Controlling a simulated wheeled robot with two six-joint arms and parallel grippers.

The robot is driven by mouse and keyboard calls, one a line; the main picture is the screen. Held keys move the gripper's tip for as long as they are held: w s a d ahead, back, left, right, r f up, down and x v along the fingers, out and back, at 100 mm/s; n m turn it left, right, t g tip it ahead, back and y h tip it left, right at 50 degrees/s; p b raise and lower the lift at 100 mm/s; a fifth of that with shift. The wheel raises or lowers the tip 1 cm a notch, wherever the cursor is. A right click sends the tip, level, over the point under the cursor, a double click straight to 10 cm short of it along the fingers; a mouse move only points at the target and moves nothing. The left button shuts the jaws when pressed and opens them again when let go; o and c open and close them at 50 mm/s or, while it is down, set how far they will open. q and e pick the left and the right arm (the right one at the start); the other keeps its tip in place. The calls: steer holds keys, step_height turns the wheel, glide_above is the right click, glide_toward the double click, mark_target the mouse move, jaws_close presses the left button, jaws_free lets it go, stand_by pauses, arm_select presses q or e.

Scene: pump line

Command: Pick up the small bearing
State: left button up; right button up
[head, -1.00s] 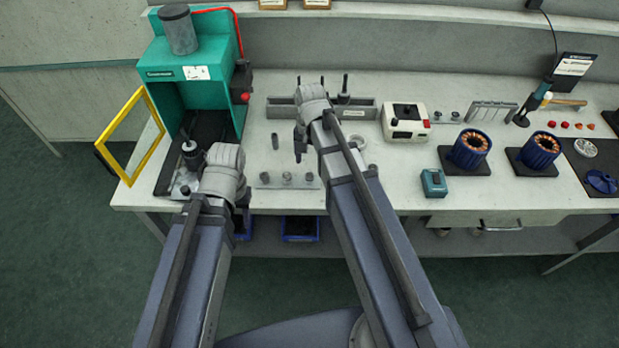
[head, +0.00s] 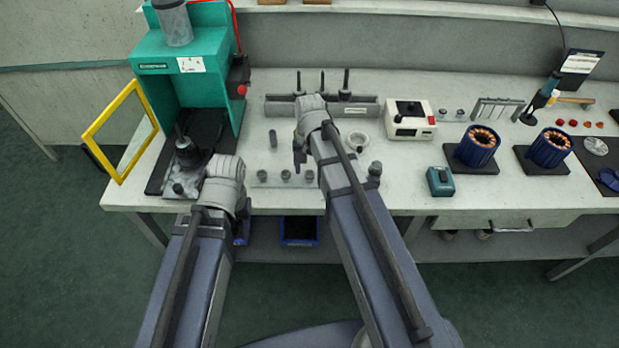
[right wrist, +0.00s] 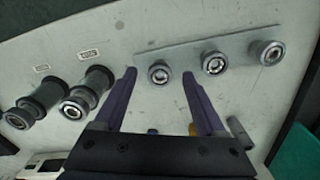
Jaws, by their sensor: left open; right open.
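My right gripper (head: 299,163) is over the bench, beside a flat plate. In the right wrist view its jaws (right wrist: 158,74) are open and empty. A small round metal piece with a ringed face, which looks like a bearing (right wrist: 160,72), shows between the fingertips; contact cannot be told. It sits in a row with two similar pieces (right wrist: 214,62) on the pale plate (right wrist: 185,55).
The green press (head: 160,85) with its open yellow guard (head: 120,130) stands at the left. A dark rack with upright pins (head: 360,107) is behind my right gripper. A white device (head: 410,118) and blue copper-wound stators (head: 478,147) stand to the right.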

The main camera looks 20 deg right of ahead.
steer(key=shift+r, duration=0.1)
steer(key=c, duration=1.1)
steer(key=shift+o, duration=0.2)
steer(key=shift+r, duration=0.1)
step_height(320, 180, up, 10)
steer(key=p, duration=1)
